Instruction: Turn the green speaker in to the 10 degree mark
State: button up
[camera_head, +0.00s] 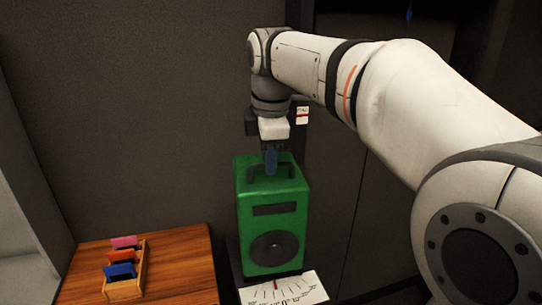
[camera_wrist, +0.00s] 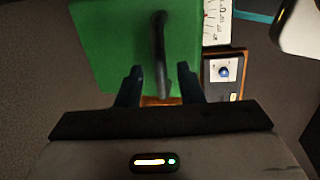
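The green speaker (camera_head: 247,215) stands upright in the head view, with a dark round cone, a dark slot and a black handle (camera_head: 287,170) on top. A white degree scale (camera_head: 300,290) lies at its front foot, with a small red pointer near its middle; the numbers are too small to read surely. My gripper (camera_head: 270,162) points down at the handle. In the wrist view its dark blue fingers (camera_wrist: 160,84) are apart, with the handle (camera_wrist: 160,45) running between their lines above the green top (camera_wrist: 115,40). I cannot tell whether they touch it.
A wooden table (camera_head: 185,265) at lower left holds a small wooden rack (camera_head: 126,288) with pink, orange and blue cards. In the wrist view, a panel with a blue ball (camera_wrist: 224,71) sits beside the speaker, near the scale (camera_wrist: 215,25). A dark wall (camera_head: 130,120) stands behind.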

jog(key=shift+c, duration=0.2)
grip_shut()
dwell(0.5)
